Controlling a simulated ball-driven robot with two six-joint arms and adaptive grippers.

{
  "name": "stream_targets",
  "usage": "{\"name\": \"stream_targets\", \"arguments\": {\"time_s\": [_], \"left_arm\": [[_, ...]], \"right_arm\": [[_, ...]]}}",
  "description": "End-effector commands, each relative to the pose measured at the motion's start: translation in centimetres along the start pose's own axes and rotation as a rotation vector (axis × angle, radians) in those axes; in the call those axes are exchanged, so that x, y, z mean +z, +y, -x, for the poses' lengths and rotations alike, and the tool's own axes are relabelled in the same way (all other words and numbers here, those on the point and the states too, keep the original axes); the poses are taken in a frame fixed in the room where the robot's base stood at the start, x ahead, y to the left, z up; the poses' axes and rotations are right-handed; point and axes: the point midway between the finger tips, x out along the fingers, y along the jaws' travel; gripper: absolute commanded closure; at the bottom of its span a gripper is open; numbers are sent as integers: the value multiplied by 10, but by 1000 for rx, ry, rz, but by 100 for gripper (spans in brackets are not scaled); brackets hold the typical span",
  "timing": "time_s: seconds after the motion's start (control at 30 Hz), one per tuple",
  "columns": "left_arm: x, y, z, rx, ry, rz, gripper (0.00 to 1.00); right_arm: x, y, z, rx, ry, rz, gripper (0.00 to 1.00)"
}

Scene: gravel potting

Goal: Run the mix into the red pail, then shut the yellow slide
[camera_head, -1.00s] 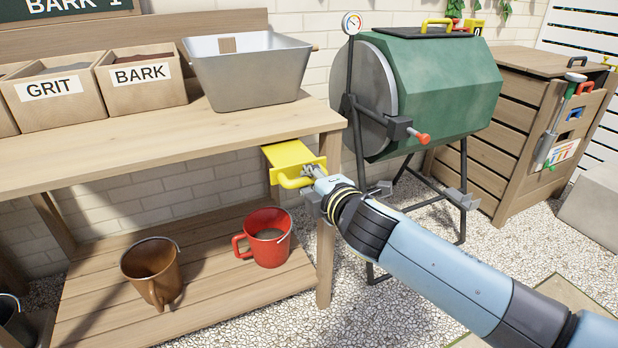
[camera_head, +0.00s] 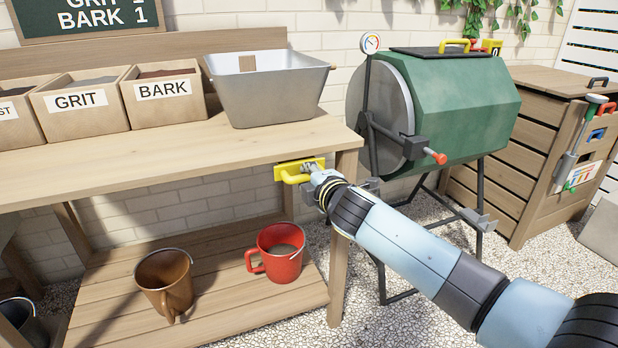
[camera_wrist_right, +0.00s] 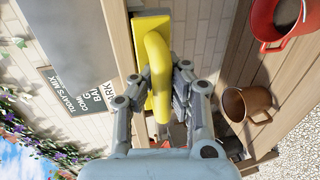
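The yellow slide (camera_head: 283,172) sits under the bench top below the grey metal tub (camera_head: 275,95). Only its front plate and handle show, close to the bench edge. My right gripper (camera_head: 315,177) is at the handle. In the right wrist view its fingers lie on both sides of the yellow handle (camera_wrist_right: 160,60) and appear closed on it. The red pail (camera_head: 283,265) stands upright on the lower shelf, below the slide, with grey-brown mix inside. The tub's inside is largely hidden. My left gripper is not in view.
A brown pail (camera_head: 160,280) stands left of the red pail on the lower shelf (camera_head: 215,310). Boxes of grit (camera_head: 85,105) and bark (camera_head: 165,100) line the bench (camera_head: 130,160). A green drum (camera_head: 450,110) on a black stand is to the right.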

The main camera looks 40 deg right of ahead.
Motion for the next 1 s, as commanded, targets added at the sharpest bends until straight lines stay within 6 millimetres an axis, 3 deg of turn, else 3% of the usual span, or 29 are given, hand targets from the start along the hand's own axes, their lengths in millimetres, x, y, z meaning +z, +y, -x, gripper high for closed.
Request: {"name": "stream_targets", "arguments": {"time_s": [0.03, 0.23, 0.57, 0.67, 1.0], "left_arm": [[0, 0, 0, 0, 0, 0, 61], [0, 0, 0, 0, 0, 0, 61], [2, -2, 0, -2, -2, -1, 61], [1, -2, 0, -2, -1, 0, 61], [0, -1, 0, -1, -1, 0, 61]], "right_arm": [[0, 2, 0, 3, 1, 1, 87], [0, 1, 0, 1, 0, 1, 60], [0, -1, 4, -1, 0, 0, 60], [0, -2, 17, -2, -1, 0, 60], [0, -1, 91, -2, 0, 1, 60]]}}
